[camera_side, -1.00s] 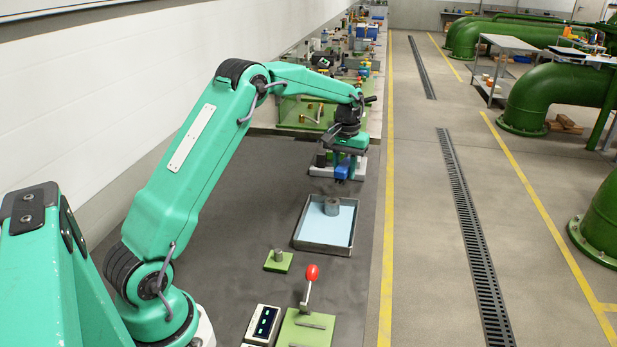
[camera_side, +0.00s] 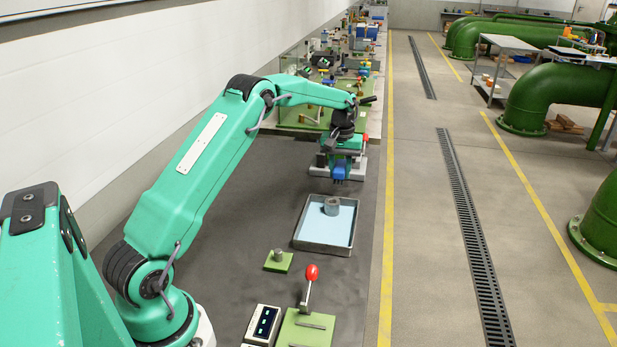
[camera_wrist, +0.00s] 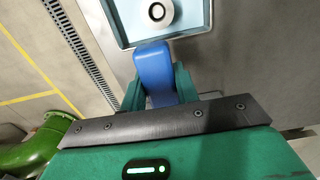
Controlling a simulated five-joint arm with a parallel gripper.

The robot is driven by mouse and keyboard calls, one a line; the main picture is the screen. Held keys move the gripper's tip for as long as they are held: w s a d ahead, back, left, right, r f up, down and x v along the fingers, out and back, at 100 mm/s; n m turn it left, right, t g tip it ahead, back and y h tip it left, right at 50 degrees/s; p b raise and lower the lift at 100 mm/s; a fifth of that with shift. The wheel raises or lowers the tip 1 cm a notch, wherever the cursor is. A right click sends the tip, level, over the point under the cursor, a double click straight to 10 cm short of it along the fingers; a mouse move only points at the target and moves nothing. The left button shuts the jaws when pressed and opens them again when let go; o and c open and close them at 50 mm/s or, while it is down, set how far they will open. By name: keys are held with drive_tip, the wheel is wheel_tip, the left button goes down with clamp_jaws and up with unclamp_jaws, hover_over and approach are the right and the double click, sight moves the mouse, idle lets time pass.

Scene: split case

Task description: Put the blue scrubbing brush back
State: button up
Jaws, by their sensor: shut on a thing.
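The blue scrubbing brush (camera_side: 339,170) is held by my gripper (camera_side: 340,175), over the far side of the grey mat and beyond the tray. In the wrist view the brush's blue body (camera_wrist: 154,72) lies between my two green fingers (camera_wrist: 157,92), which are shut on it. Its lower part is dark and small in the side view; I cannot clearly make out the bristles. The brush is off the tray, in the air as far as I can tell. No marked resting place for the brush is clear in these frames.
A light-blue tray (camera_side: 310,243) with a grey hollow cylinder (camera_side: 332,206) lies just nearer. A green block with a metal stud (camera_side: 278,261), a red-knobbed lever (camera_side: 311,272) and a display box (camera_side: 263,324) are nearer still. A light-grey base stands behind my gripper.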

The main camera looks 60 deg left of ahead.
hover_over(325, 191)
wheel_tip(325, 191, down, 5)
drive_tip(key=shift+a+r, duration=0.1)
drive_tip(key=shift+r, duration=0.1)
drive_tip(key=shift+f, duration=0.1)
drive_tip(key=shift+f, duration=1.9)
drive_tip(key=shift+f, duration=0.15)
drive_tip(key=o, duration=1)
